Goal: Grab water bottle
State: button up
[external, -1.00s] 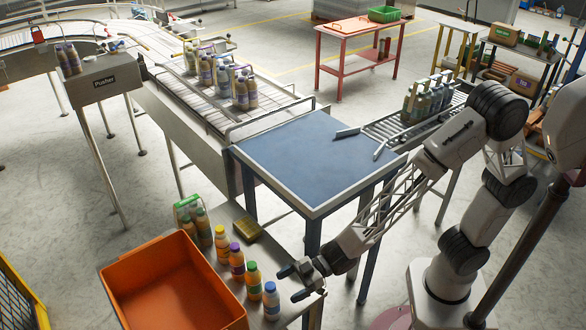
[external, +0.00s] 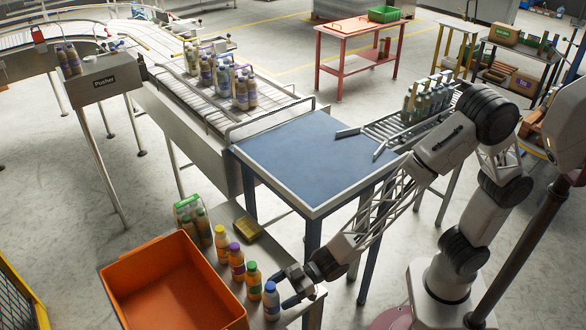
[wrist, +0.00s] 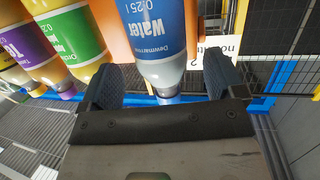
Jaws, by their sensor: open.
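The water bottle (external: 271,302), with a blue cap and blue label, stands upright at the right end of a row of bottles on the side table. In the wrist view the water bottle (wrist: 165,45) reads "Water" and its neck end lies between my fingers. My gripper (external: 288,288) is open around or just beside the bottle's upper part. In the wrist view my gripper (wrist: 165,90) has one dark finger on each side of the bottle, with a gap visible on both sides.
A green-capped bottle (external: 253,285) stands close left of the water bottle, then purple-capped (external: 236,262) and yellow-capped (external: 220,243) bottles. An orange crate (external: 240,322) is at the left. A blue-topped table (external: 310,160) stands behind.

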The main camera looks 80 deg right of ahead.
aim_at(273, 290)
jog(key=shift+x, duration=1.75)
jog(key=shift+c, duration=0.3)
jog(key=c, duration=1.1)
jog(key=shift+r, duration=0.1)
jog(key=shift+r, duration=1.4)
jog(key=shift+s+d+r, duration=0.1)
jog(key=shift+s+r, duration=0.15)
jog(key=shift+r, duration=0.05)
jog(key=v, duration=0.5)
jog(key=s+a+f+v, duration=0.1)
jog(key=v, duration=0.4)
jog(key=a+v, duration=0.1)
jog(key=v, duration=0.4)
jog(key=shift+s+f, duration=0.35)
jog(key=shift+s, duration=0.15)
